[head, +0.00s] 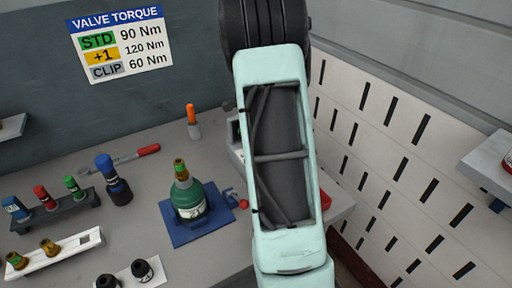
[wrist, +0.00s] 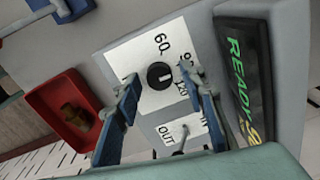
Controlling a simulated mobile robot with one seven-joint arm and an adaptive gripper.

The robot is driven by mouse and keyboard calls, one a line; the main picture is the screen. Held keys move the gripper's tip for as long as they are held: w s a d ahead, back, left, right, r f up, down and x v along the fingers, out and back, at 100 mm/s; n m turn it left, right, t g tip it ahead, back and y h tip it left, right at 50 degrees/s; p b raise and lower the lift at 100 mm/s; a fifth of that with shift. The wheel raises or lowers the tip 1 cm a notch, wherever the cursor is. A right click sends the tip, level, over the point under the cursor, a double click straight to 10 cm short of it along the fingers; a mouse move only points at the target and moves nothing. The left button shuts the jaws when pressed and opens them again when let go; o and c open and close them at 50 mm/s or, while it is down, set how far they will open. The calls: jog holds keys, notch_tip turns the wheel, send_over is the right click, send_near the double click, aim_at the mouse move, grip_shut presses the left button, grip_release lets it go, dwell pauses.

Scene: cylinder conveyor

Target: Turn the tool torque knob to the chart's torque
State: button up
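The torque knob (wrist: 160,76) is a small black dial on a white plate marked 60, 90 and 120 in the wrist view. A small light mark shows on the knob, but its direction is too small to read surely. My gripper (wrist: 158,84) is open, its blue fingers apart on the left and right of the knob; I cannot tell whether they touch it. The right finger partly covers the 90 and 120 marks. The torque chart (head: 120,45) reads STD 90 Nm, +1 120 Nm, CLIP 60 Nm. A green cylinder (head: 188,199) with a brass valve stands on a blue base.
Beside the knob are a green READY display (wrist: 235,75) and an OUT switch (wrist: 180,140). A red tray (wrist: 48,98) holds a brass piece. On the bench lie a red-handled wrench (head: 135,156), a rack of coloured sockets (head: 55,215) and a white valve tray (head: 75,248).

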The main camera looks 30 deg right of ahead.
notch_tip(320, 180, up, 12)
jog(key=shift+s, duration=0.2)
dwell(0.5)
jog(key=shift+a, duration=0.15)
